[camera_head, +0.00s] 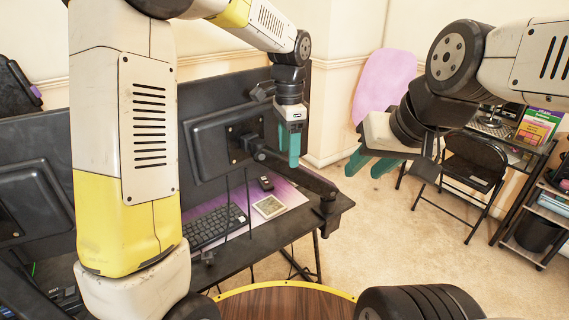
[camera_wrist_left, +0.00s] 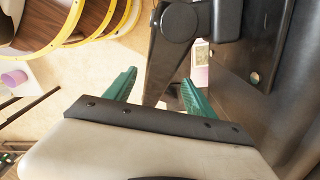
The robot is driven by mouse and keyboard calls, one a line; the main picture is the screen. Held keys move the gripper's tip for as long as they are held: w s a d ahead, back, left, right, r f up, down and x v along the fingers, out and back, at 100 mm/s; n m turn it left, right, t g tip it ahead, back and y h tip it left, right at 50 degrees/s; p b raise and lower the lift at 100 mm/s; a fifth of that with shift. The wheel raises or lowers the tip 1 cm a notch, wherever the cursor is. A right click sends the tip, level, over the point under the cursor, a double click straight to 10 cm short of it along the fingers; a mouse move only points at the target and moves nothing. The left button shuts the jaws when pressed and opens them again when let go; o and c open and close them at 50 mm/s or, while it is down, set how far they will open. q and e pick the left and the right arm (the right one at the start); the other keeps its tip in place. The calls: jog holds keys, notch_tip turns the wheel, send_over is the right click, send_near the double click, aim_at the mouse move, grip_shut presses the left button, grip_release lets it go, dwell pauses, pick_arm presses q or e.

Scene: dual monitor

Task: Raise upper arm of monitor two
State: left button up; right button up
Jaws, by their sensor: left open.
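The right-hand dark monitor (camera_head: 210,135) shows its back on the black desk. Its black arm (camera_head: 300,175) runs from the mount behind the screen toward a post at the desk's right edge. My left gripper (camera_head: 288,158) points down beside the monitor, above the arm, its teal fingers apart. In the left wrist view the dark arm (camera_wrist_left: 168,65) shows between the open teal fingers (camera_wrist_left: 158,78); I cannot tell whether they touch it. My right gripper (camera_head: 363,173) hangs open and empty over the floor, away from the desk.
A second monitor (camera_head: 35,185) stands at the left, partly hidden by my left arm. A keyboard (camera_head: 213,225), a small picture (camera_head: 269,206) and a mouse (camera_head: 265,183) lie on the desk. A black folding chair (camera_head: 470,170) and a shelf stand right. Carpet between is clear.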

aim_at(289, 172)
pick_arm(q)
notch_tip(289, 172, down, 7)
jog(key=shift+d+f, duration=0.1)
jog(key=shift+c, duration=0.4)
grip_shut()
